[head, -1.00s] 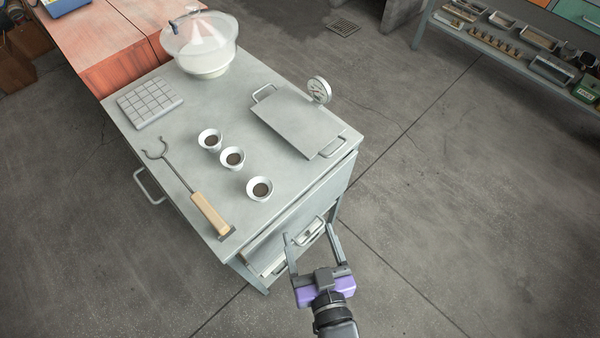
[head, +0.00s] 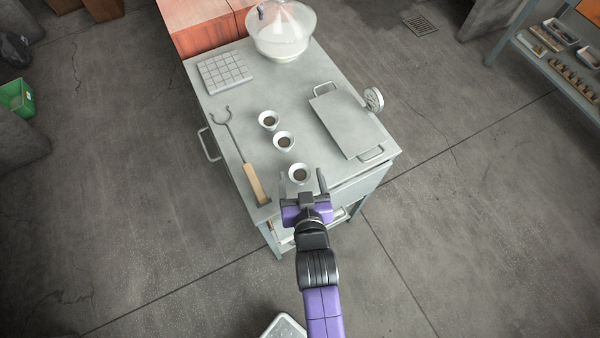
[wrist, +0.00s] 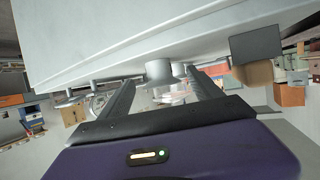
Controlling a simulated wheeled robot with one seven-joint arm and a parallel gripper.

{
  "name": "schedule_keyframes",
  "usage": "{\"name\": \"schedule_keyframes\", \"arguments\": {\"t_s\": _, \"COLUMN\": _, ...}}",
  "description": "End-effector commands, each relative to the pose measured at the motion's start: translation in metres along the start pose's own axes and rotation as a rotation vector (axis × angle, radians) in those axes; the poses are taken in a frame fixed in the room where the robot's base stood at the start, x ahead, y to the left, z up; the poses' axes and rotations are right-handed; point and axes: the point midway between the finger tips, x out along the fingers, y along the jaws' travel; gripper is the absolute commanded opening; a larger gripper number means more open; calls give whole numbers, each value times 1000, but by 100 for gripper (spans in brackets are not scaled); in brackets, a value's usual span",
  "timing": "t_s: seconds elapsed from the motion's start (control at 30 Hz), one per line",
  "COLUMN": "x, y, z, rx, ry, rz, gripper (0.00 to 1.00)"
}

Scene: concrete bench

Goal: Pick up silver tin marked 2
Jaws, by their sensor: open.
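Three small silver tins with dark contents stand in a slanting row on the grey bench top: a far one (head: 268,120), a middle one (head: 284,141) and a near one (head: 299,173). No number is legible on any of them, so I cannot tell which is marked 2. My gripper (head: 303,182) is open and empty at the bench's near edge, its fingers pointing at the near tin. In the wrist view, which looks upside down, a tin (wrist: 159,73) shows ahead between the open fingertips (wrist: 160,80); contact is not clear.
A long wooden-handled hook tool (head: 253,180) lies left of the tins. A grey handled tray (head: 345,122) lies to the right, beside a round dial (head: 374,99).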

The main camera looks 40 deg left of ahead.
Motion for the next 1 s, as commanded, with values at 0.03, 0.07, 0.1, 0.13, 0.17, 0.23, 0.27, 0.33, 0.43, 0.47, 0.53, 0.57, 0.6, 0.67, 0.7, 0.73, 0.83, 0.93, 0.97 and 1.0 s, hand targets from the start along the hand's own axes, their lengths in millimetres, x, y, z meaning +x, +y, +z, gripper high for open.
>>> {"name": "schedule_keyframes", "arguments": {"t_s": 0.03, "x": 6, "y": -1, "z": -4, "rx": -1, "ry": 2, "rz": -1, "gripper": 74}}
{"name": "schedule_keyframes", "arguments": {"t_s": 0.07, "x": 9, "y": -1, "z": -6, "rx": -1, "ry": 2, "rz": -1, "gripper": 74}}
{"name": "schedule_keyframes", "arguments": {"t_s": 0.1, "x": 15, "y": -1, "z": -7, "rx": -2, "ry": 2, "rz": -1, "gripper": 74}}
{"name": "schedule_keyframes", "arguments": {"t_s": 0.13, "x": 19, "y": -2, "z": -7, "rx": -2, "ry": 2, "rz": -1, "gripper": 74}}
{"name": "schedule_keyframes", "arguments": {"t_s": 0.17, "x": 23, "y": -2, "z": -8, "rx": -1, "ry": 1, "rz": -1, "gripper": 74}}
{"name": "schedule_keyframes", "arguments": {"t_s": 0.23, "x": 32, "y": -2, "z": -7, "rx": -2, "ry": 2, "rz": 0, "gripper": 74}}
{"name": "schedule_keyframes", "arguments": {"t_s": 0.27, "x": 36, "y": -2, "z": -6, "rx": -1, "ry": 2, "rz": 0, "gripper": 74}}
{"name": "schedule_keyframes", "arguments": {"t_s": 0.33, "x": 41, "y": -2, "z": -6, "rx": -1, "ry": 1, "rz": -1, "gripper": 74}}
{"name": "schedule_keyframes", "arguments": {"t_s": 0.43, "x": 46, "y": -2, "z": -6, "rx": -1, "ry": 2, "rz": -1, "gripper": 74}}
{"name": "schedule_keyframes", "arguments": {"t_s": 0.47, "x": 46, "y": -2, "z": -6, "rx": 0, "ry": 2, "rz": -1, "gripper": 74}}
{"name": "schedule_keyframes", "arguments": {"t_s": 0.53, "x": 46, "y": -2, "z": -6, "rx": 0, "ry": 2, "rz": -1, "gripper": 74}}
{"name": "schedule_keyframes", "arguments": {"t_s": 0.57, "x": 46, "y": -2, "z": -6, "rx": 0, "ry": 2, "rz": -1, "gripper": 74}}
{"name": "schedule_keyframes", "arguments": {"t_s": 0.6, "x": 46, "y": -2, "z": -6, "rx": 0, "ry": 2, "rz": 0, "gripper": 74}}
{"name": "schedule_keyframes", "arguments": {"t_s": 0.67, "x": 46, "y": -2, "z": -6, "rx": 0, "ry": 2, "rz": 0, "gripper": 74}}
{"name": "schedule_keyframes", "arguments": {"t_s": 0.7, "x": 46, "y": -2, "z": -6, "rx": 0, "ry": 2, "rz": 0, "gripper": 66}}
{"name": "schedule_keyframes", "arguments": {"t_s": 0.73, "x": 46, "y": -2, "z": -6, "rx": 0, "ry": 2, "rz": 0, "gripper": 60}}
{"name": "schedule_keyframes", "arguments": {"t_s": 0.83, "x": 46, "y": -2, "z": -6, "rx": 0, "ry": 2, "rz": 0, "gripper": 41}}
{"name": "schedule_keyframes", "arguments": {"t_s": 0.93, "x": 46, "y": -2, "z": -6, "rx": 0, "ry": 2, "rz": 0, "gripper": 21}}
{"name": "schedule_keyframes", "arguments": {"t_s": 0.97, "x": 46, "y": -2, "z": -6, "rx": 0, "ry": 2, "rz": 0, "gripper": 15}}
{"name": "schedule_keyframes", "arguments": {"t_s": 1.0, "x": 46, "y": -2, "z": -6, "rx": 0, "ry": 2, "rz": 0, "gripper": 9}}
